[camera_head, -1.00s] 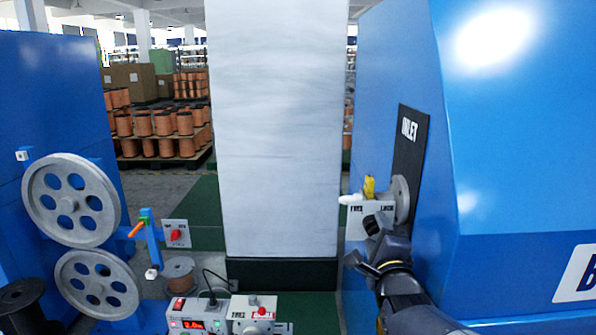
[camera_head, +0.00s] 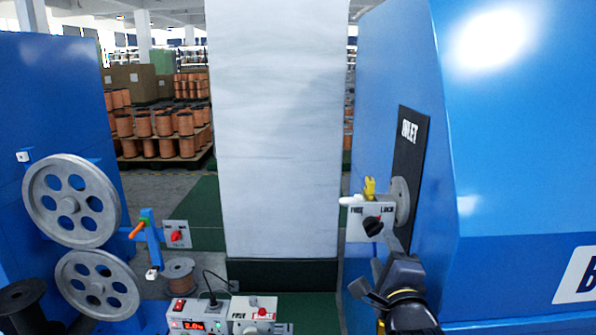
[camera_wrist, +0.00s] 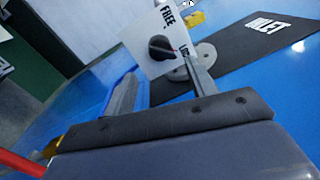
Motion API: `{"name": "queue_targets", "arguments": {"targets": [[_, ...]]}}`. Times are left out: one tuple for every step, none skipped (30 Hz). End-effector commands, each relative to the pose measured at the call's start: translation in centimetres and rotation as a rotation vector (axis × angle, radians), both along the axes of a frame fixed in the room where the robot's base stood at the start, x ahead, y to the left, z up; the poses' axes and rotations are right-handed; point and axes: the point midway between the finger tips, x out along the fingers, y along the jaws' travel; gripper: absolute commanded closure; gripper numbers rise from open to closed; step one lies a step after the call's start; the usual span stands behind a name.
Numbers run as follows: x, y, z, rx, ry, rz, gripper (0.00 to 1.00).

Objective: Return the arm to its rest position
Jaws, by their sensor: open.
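My gripper (camera_head: 371,282) is at the lower right of the head view, open and empty, below and in front of the FREE/LOCK plate (camera_head: 358,222). The plate is white with a black knob (camera_head: 372,226) and is mounted by the INLET panel of the blue machine. In the wrist view the knob (camera_wrist: 161,47) shows beyond my two fingers (camera_wrist: 160,84), apart from them. My arm reaches up from the bottom edge of the head view.
The blue machine (camera_head: 500,180) stands close on the right. Two grey pulleys (camera_head: 72,200) are on the left. Control boxes (camera_head: 205,315) sit at the bottom middle. A pale column (camera_head: 275,130) stands in the middle. Copper spools (camera_head: 160,125) are far back.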

Motion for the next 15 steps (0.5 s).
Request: {"name": "queue_targets", "arguments": {"targets": [[-0.9,0.0,0.0,0.000,-0.001,-0.001,0.46],[-1.3,0.0,0.0,0.000,-0.002,-0.001,0.46],[-1.9,0.0,-0.1,0.000,-0.001,-0.001,0.46],[-2.4,0.0,-0.1,0.001,-0.001,-0.001,0.46],[-2.8,-0.1,-0.1,0.001,-0.001,-0.002,0.46],[-3.4,-0.1,-0.1,0.001,-0.001,-0.002,0.46],[-3.8,-0.1,-0.1,0.002,-0.001,-0.002,0.46],[-4.2,-0.1,-0.2,0.002,0.001,-0.003,0.46],[-4.8,-0.1,-0.2,0.002,0.000,-0.003,0.46],[-4.5,-0.1,-0.4,0.002,0.003,-0.002,0.46],[-3.8,-0.1,-0.4,0.002,0.003,-0.001,0.46],[-3.2,-0.1,-0.4,0.002,0.004,-0.001,0.46],[-2.7,0.0,-0.4,0.002,0.003,-0.001,0.46],[-2.3,0.0,-0.4,0.001,0.004,-0.001,0.46],[-1.7,0.0,-0.3,0.001,0.003,0.000,0.46]]}}
